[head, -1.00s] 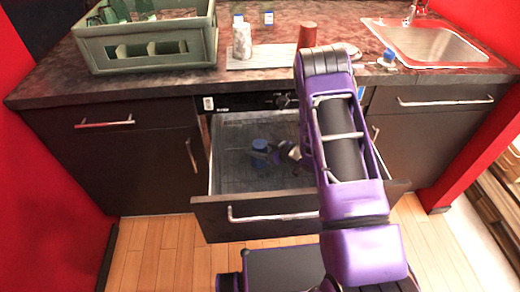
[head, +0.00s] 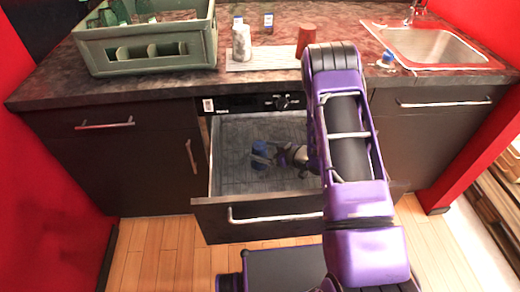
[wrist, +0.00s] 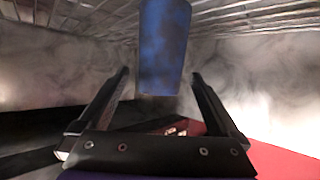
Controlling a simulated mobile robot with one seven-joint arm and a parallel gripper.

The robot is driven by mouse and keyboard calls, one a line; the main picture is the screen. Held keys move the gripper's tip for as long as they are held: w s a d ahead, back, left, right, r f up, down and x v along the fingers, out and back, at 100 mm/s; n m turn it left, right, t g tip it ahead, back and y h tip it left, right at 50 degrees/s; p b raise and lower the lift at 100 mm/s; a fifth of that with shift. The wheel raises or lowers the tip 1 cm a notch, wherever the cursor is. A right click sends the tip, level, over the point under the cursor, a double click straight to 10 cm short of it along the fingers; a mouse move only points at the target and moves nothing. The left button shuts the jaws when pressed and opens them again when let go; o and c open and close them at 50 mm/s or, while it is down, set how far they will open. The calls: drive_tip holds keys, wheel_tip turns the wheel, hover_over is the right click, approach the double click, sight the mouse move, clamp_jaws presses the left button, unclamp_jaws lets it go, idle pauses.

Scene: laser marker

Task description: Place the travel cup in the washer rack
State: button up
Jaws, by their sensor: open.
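The travel cup, a blue cylinder (head: 259,148), is inside the pulled-out washer drawer, over the wire washer rack (head: 235,178). It looks upright in the head view. In the wrist view the blue cup (wrist: 164,45) fills the top middle, with the rack's wires behind it. My gripper (head: 270,158) is low in the drawer, just right of the cup. The wrist view shows its two fingers (wrist: 160,77) spread wide and open, with the cup lined up between their tips. Whether a finger touches the cup, I cannot tell.
The drawer front (head: 270,215) stands out over the floor. On the counter are a green crate (head: 150,45) with bottles, a white bottle (head: 241,42), a reddish-brown cup (head: 306,38) and a sink (head: 430,45). The rack's left side is clear.

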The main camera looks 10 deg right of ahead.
drive_tip(key=p+v, duration=0.1)
drive_tip(key=v, duration=0.8)
drive_tip(key=shift+s+d, duration=0.15)
drive_tip(key=shift+s, duration=0.05)
